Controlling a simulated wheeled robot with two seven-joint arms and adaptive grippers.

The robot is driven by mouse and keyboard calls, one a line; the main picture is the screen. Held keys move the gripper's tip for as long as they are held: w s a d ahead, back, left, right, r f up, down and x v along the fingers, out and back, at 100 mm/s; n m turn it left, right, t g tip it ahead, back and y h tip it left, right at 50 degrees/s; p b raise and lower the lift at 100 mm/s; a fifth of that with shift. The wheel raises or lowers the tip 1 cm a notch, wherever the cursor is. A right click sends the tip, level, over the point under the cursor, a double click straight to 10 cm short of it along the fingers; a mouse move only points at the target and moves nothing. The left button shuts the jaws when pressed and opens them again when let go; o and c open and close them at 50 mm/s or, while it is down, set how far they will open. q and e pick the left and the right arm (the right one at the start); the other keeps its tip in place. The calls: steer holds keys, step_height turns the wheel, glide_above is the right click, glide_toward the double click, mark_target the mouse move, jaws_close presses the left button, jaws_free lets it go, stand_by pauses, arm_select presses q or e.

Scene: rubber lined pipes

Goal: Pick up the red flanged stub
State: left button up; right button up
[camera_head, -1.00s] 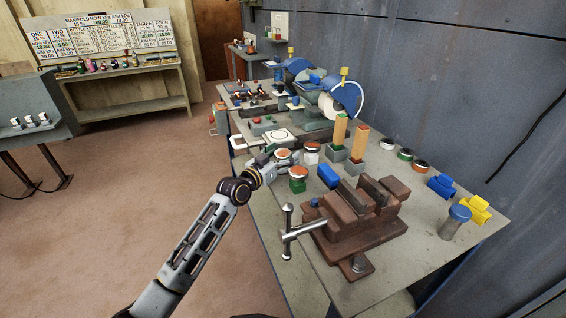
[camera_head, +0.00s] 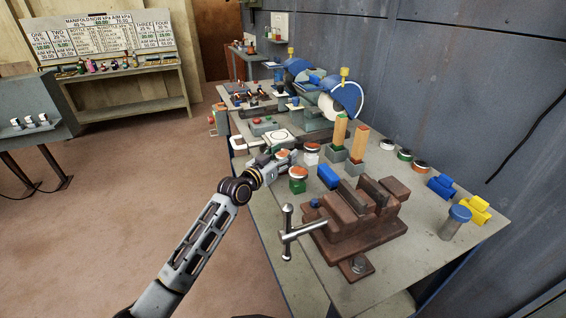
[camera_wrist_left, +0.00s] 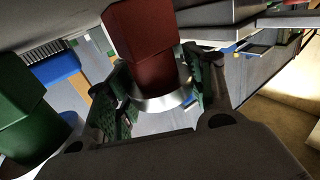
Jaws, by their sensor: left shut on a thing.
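The red flanged stub (camera_wrist_left: 146,48) has a red block-like body and a shiny metal flange. In the left wrist view it sits between the two green-padded fingers of my left gripper (camera_wrist_left: 165,90), which is shut on it. In the head view my left gripper (camera_head: 280,160) is at the near-left edge of the bench, and only the stub's orange-red round top (camera_head: 283,154) shows there. I cannot tell whether the stub is clear of the bench. My right gripper is not in view.
A green stub (camera_head: 297,182) stands close to my gripper and also shows in the wrist view (camera_wrist_left: 28,115). Another orange-topped piece (camera_head: 312,148) is just behind.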

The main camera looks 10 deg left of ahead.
mark_target(283, 153)
arm_select(q)
steer(key=shift+r, duration=0.1)
steer(key=shift+c, duration=0.5)
steer(key=shift+r, duration=0.75)
step_height(283, 153, up, 7)
steer(key=shift+f+p, duration=0.15)
steer(key=shift+p, duration=0.65)
steer(key=shift+r, duration=0.9)
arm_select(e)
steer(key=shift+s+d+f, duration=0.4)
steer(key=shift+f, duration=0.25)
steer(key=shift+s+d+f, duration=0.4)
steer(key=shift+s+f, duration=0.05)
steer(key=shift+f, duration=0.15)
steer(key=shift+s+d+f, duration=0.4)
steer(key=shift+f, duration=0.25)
